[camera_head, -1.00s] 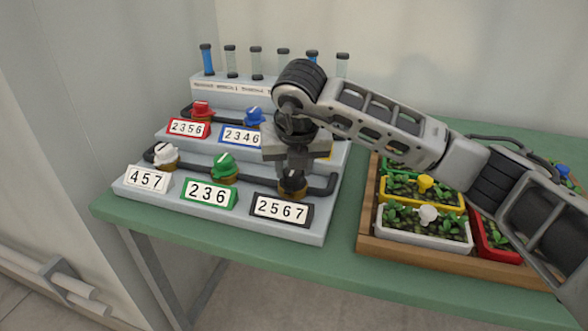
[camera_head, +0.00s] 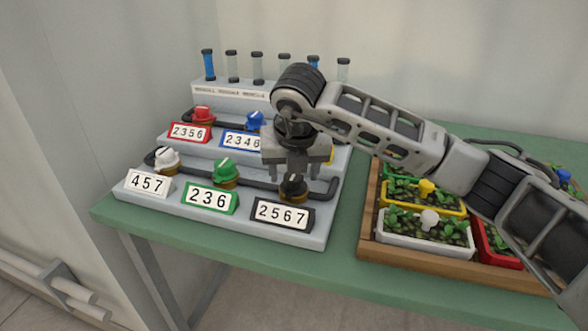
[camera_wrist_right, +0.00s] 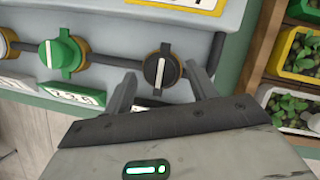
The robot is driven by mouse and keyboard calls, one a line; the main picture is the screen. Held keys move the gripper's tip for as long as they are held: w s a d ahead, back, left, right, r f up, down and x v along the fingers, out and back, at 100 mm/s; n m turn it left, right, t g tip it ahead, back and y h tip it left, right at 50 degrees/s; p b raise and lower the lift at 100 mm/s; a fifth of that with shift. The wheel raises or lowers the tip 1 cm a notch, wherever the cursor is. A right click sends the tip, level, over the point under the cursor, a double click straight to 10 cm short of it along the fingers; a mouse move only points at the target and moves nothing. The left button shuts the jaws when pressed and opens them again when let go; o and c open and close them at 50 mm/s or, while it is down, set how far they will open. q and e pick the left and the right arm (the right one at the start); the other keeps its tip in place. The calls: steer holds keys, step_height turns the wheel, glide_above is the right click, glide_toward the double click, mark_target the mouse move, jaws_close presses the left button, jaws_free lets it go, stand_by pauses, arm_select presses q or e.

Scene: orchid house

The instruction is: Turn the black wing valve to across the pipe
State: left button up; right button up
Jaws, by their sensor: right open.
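The black wing valve (camera_head: 293,187) sits on a brass-coloured base on the front step of the grey valve stand, behind the 2567 sign (camera_head: 282,213). In the right wrist view, the black valve (camera_wrist_right: 161,69) shows a pale stripe running up and down the picture, roughly crosswise to the dark pipe (camera_wrist_right: 103,61). My right gripper (camera_head: 297,171) is open just above the valve and hides part of it. My left gripper is not in view.
A green valve (camera_head: 224,172) and a white valve (camera_head: 167,159) stand left on the same step. Red (camera_head: 203,115) and blue (camera_head: 254,121) valves are on the step behind. A wooden tray (camera_head: 368,228) of planters stands right. Green table (camera_head: 335,262) shows in front.

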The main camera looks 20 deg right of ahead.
steer(key=v, duration=1.6)
steer(key=shift+p, duration=0.35)
steer(key=shift+f, duration=0.1)
